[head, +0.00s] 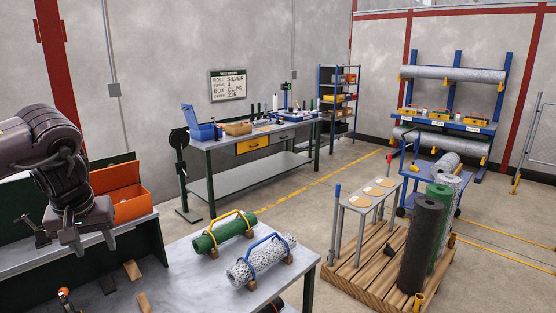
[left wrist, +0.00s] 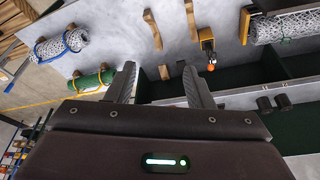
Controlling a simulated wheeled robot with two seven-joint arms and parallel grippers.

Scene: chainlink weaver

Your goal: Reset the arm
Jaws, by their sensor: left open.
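My left arm comes in from the left edge of the head view. Its gripper (head: 94,246) points down over the near workbench (head: 200,270), near the bench's left part. The gripper is open, with a gap between its two fingers. The left wrist view shows the same open fingers (left wrist: 160,85) with nothing between them. My right gripper is in neither view.
A green mesh roll (head: 222,232) and a silver mesh roll (head: 262,261) rest in cradles on the near bench. An orange box (head: 125,190) stands behind my gripper. Wooden blocks (left wrist: 153,30) and an orange-tipped tool (left wrist: 208,48) lie nearby. Open floor lies beyond.

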